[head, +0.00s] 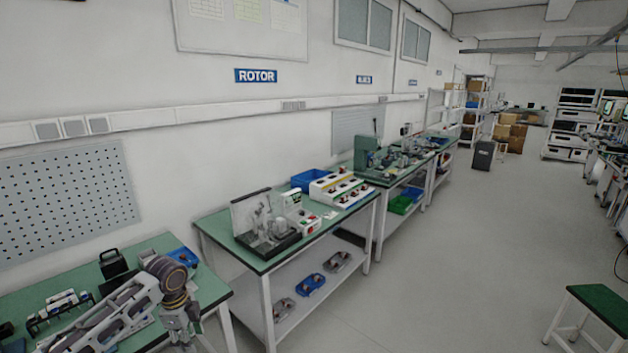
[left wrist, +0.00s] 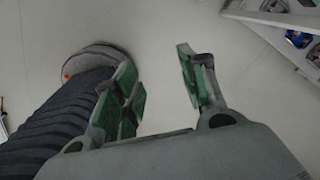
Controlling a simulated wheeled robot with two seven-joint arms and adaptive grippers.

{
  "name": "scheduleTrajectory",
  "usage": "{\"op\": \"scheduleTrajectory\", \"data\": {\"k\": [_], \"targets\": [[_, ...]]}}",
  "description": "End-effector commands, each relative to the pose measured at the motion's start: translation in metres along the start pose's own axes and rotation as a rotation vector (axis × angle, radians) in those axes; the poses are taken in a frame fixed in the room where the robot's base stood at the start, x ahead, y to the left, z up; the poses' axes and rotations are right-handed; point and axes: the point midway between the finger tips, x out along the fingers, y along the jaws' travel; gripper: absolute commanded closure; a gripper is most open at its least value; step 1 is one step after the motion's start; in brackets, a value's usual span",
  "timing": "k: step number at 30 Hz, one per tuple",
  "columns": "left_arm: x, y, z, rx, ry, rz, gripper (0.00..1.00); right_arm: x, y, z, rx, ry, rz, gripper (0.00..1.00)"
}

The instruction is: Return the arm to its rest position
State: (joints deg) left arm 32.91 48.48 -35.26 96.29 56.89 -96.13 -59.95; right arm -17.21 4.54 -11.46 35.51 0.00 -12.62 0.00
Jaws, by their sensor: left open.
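My left arm (head: 130,305) comes in from the lower left in the head view, over the near green bench. Its wrist bends downward near the bench's right end, and the fingertips are cut off or hard to see there. In the left wrist view my left gripper (left wrist: 160,90) is open, its two green-padded fingers well apart with only pale floor between them. It holds nothing. A dark ribbed part with a rounded grey end lies left of the fingers in that view. My right gripper is not in view.
The near bench (head: 215,289) carries small tools, a black case (head: 112,264) and a blue item (head: 183,257). A second bench (head: 215,226) with a test fixture (head: 262,228) stands beyond it. A green-topped stool (head: 603,303) stands at right. The aisle floor is clear.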

Motion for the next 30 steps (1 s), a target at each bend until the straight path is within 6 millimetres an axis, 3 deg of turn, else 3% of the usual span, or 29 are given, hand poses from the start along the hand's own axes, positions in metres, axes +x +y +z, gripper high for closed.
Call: {"op": "scheduleTrajectory", "data": {"k": [7, 13, 22, 30], "targets": [[0.035, -0.009, 0.000, -0.101, 0.023, -0.026, 0.58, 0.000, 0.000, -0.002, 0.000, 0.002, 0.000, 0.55], [0.083, -0.016, 0.003, -0.233, 0.046, -0.059, 0.58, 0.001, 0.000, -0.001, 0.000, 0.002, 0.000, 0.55], [0.204, -0.003, 0.015, -0.536, 0.075, -0.119, 0.58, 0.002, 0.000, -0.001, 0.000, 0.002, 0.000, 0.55], [0.311, 0.046, 0.027, -0.767, 0.071, -0.152, 0.58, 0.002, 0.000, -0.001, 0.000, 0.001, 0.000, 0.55]]}}
